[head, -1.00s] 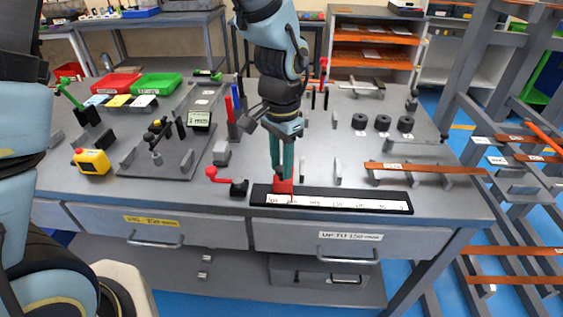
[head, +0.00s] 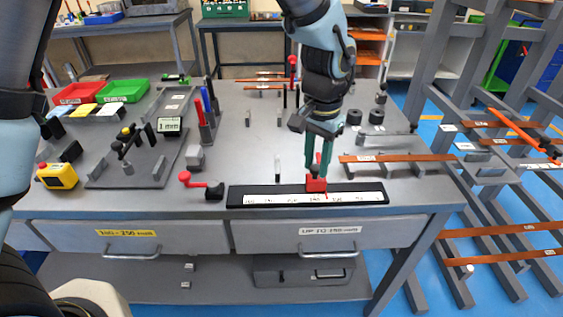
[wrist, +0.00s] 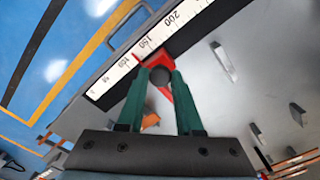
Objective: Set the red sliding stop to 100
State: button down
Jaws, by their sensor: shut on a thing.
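The red sliding stop (head: 316,184) sits on the black rail with a white scale (head: 262,199) at the bench's front edge. In the head view the scale numbers fall toward the right. In the wrist view the red stop (wrist: 168,55) has its thin red pointer on the scale (wrist: 122,68) between the 100 and 150 labels. My gripper (head: 318,165) comes from above, its green fingers shut on the stop's dark knob. In the wrist view my gripper (wrist: 160,74) has the round knob between its fingertips.
The rail right of the stop is clear.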

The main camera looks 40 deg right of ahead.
jog(key=shift+s+d, duration=0.7)
jog(key=shift+d, duration=0.25)
jog(key=c, duration=0.6)
grip_release()
jog(key=shift+a, duration=0.1)
notch_tip(320, 180, up, 11)
jog(key=shift+f+b, duration=0.1)
jog(key=shift+b, duration=1)
